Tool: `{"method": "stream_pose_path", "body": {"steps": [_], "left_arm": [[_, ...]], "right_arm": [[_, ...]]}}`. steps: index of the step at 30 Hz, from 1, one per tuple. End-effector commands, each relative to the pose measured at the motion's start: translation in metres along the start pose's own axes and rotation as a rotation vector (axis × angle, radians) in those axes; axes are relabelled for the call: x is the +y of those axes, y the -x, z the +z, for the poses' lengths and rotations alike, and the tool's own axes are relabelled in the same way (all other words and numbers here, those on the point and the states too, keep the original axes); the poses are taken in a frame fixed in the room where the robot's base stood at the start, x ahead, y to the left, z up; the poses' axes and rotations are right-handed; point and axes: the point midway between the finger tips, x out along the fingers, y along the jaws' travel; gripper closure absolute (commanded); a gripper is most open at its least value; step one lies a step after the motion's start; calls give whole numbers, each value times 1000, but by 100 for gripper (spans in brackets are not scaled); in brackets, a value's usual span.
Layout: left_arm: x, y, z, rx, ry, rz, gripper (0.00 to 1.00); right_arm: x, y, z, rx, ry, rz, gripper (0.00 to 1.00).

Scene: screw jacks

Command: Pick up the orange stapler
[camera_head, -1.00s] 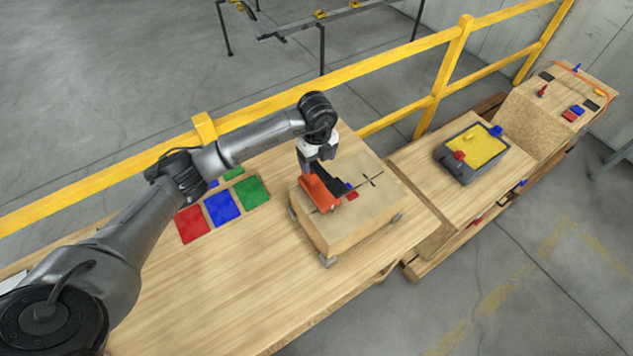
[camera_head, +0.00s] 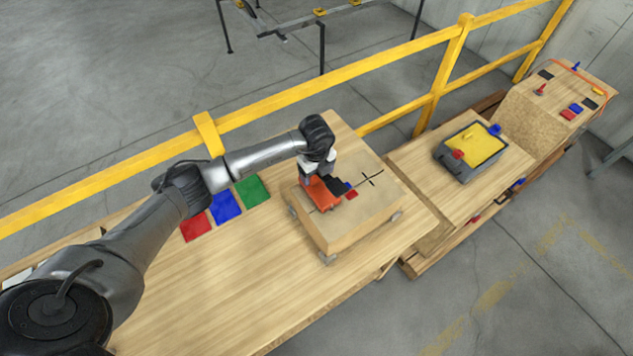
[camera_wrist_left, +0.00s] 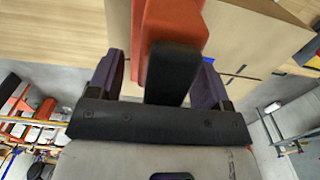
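The orange stapler (camera_head: 322,194), with a black part, lies on top of the cardboard box (camera_head: 352,228) on the wooden table. My left gripper (camera_head: 318,176) is right above it, and the gripper hides part of it. In the left wrist view the stapler's orange body (camera_wrist_left: 168,30) and black part lie between the two dark fingers of my left gripper (camera_wrist_left: 160,80). A narrow gap shows between the left-hand finger and the stapler, so the gripper looks open around it. The right-hand finger is close to the stapler; contact there is unclear. My right gripper is not in view.
Small blue and red pieces (camera_head: 351,194) lie beside the stapler on the box. Red, blue (camera_head: 225,207) and green squares lie left of the box. A yellow railing (camera_head: 265,103) runs behind the table.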

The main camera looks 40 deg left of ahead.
Motion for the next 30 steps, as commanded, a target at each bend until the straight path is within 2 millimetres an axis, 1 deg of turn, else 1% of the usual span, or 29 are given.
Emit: {"method": "stream_pose_path", "body": {"steps": [1,2,22,23,30], "left_arm": [[0,0,0,0,0,0,31],[0,0,0,0,0,0,34],[0,1,0,0,0,-1,98],[0,1,0,0,0,-1,100],[0,1,0,0,0,-1,100]], "right_arm": [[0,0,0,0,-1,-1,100],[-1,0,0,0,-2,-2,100],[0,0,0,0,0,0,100],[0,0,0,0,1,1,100],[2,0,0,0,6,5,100]]}}
